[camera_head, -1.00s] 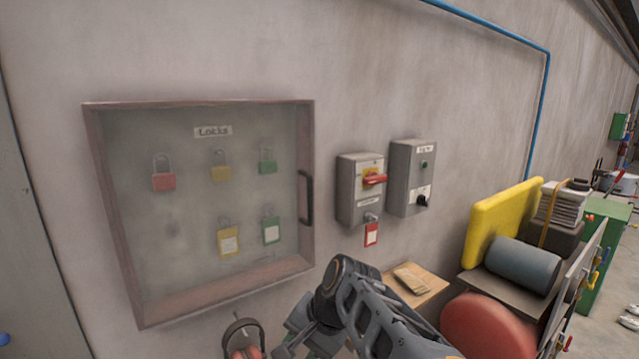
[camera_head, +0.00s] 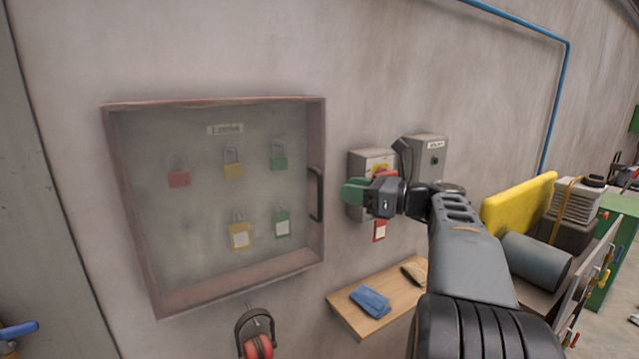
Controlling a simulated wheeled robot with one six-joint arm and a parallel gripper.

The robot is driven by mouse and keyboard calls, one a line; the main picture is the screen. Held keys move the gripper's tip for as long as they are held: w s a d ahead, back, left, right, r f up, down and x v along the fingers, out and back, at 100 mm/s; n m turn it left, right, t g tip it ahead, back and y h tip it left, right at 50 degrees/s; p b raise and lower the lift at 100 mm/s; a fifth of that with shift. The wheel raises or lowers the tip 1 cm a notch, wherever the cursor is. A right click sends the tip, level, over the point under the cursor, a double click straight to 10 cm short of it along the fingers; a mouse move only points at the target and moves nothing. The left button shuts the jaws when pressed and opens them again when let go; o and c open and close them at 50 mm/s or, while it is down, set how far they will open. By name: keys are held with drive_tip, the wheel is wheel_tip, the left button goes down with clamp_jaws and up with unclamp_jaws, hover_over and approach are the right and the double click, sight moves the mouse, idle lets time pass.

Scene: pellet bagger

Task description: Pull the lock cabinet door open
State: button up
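The lock cabinet (camera_head: 140,240) hangs on the wall at the left, a shallow box with a reddish-brown frame and a hazy clear front. Its door appears shut. A dark upright handle (camera_head: 317,194) sits on its right side. Red, yellow and green padlocks (camera_head: 233,165) hang inside. My gripper (camera_head: 352,192) is raised just right of the handle, pointing left toward it with a visible gap in the picture. Its green fingertips overlap in this view, so I cannot tell whether they are apart. I see nothing held in it.
Two grey switch boxes (camera_head: 428,150) are on the wall behind my gripper. Below is a small wooden shelf (camera_head: 345,309) with blue gloves (camera_head: 370,300). Red ear muffs (camera_head: 258,346) hang under the cabinet. A yellow panel (camera_head: 518,205) stands at the right.

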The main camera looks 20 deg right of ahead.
drive_tip(key=p+x, duration=0.1)
drive_tip(key=x, duration=0.7)
clamp_jaws()
idle(0.3)
